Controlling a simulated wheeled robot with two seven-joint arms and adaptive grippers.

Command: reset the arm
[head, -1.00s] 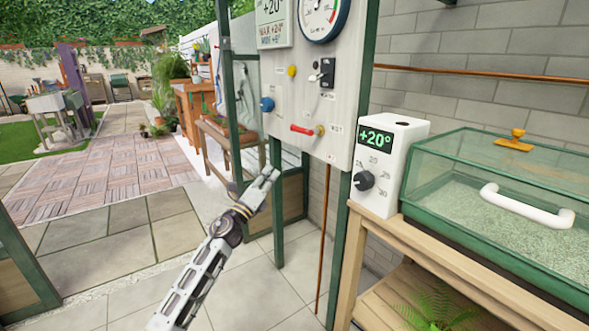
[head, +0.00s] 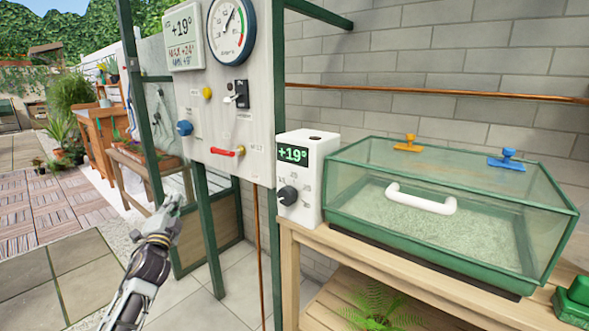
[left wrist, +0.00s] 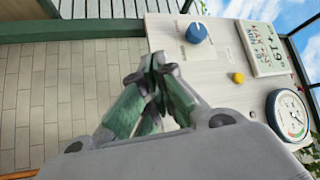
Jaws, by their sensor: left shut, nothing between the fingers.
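My left gripper (head: 172,205) is at the lower left of the head view, in front of the green-framed control panel's legs and below the panel. It is shut and empty, with nothing touching it. In the left wrist view its fingers (left wrist: 158,75) meet at the middle. The control panel (head: 215,120) carries a blue knob (head: 184,128), a yellow button (head: 206,93), a black switch (head: 241,95), a red lever (head: 222,151), a +19° display (head: 184,37) and a round dial gauge (head: 231,30). My right gripper is not in view.
A white thermostat box (head: 312,170) reading +19° stands on a wooden bench (head: 300,238). Beside it is a glass-lidded green box (head: 440,262) with a white handle (head: 420,199) and orange (head: 407,143) and blue (head: 507,160) clips. Paved floor (head: 80,270) lies open at left.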

